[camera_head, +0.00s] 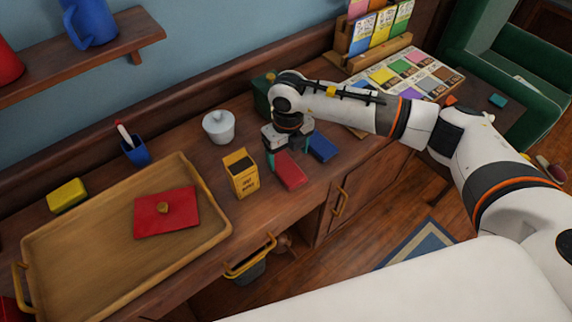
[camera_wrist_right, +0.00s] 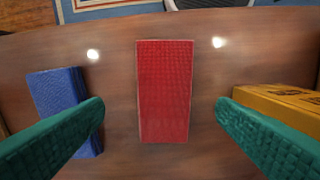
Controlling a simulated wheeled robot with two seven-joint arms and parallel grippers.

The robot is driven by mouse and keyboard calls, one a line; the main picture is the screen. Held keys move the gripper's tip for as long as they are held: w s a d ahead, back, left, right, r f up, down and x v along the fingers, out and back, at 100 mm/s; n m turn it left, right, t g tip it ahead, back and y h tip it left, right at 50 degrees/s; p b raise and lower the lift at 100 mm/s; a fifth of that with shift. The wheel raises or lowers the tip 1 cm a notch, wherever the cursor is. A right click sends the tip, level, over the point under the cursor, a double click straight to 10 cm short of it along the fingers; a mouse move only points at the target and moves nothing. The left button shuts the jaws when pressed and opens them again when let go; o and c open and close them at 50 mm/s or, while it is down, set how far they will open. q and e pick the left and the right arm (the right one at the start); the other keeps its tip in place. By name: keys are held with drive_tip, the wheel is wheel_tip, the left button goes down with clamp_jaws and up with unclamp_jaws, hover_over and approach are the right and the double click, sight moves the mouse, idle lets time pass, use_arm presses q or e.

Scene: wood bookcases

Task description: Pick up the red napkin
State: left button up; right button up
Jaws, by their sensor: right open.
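The red napkin (camera_head: 291,171) is a folded rectangle lying flat on the wooden counter. In the right wrist view the red napkin (camera_wrist_right: 164,90) lies in the middle, its long side pointing away. My right gripper (camera_head: 288,151) is above the napkin's back end, with its teal fingers apart. In the wrist view the fingers of my right gripper (camera_wrist_right: 160,106) stand on either side of the napkin, clear of it, with nothing between them held. My left gripper is not in view.
A blue folded napkin (camera_head: 321,147) lies right of the red one, and a yellow box (camera_head: 241,173) stands left. A wooden tray (camera_head: 80,277) holds a flat red item (camera_head: 153,219) with a gold knob.

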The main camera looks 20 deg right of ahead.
sight(286, 166)
drive_tip(key=f, duration=0.1)
drive_tip(key=f+p, duration=0.1)
drive_tip(key=f, duration=0.1)
drive_tip(key=shift+a+f, duration=0.2)
drive_tip(key=shift+f, duration=0.1)
drive_tip(key=shift+w+f, duration=0.1)
drive_tip(key=shift+f, duration=0.3)
drive_tip(key=shift+c, duration=0.2)
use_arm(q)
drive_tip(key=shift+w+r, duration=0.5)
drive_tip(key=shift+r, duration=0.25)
use_arm(e)
drive_tip(key=c, duration=1)
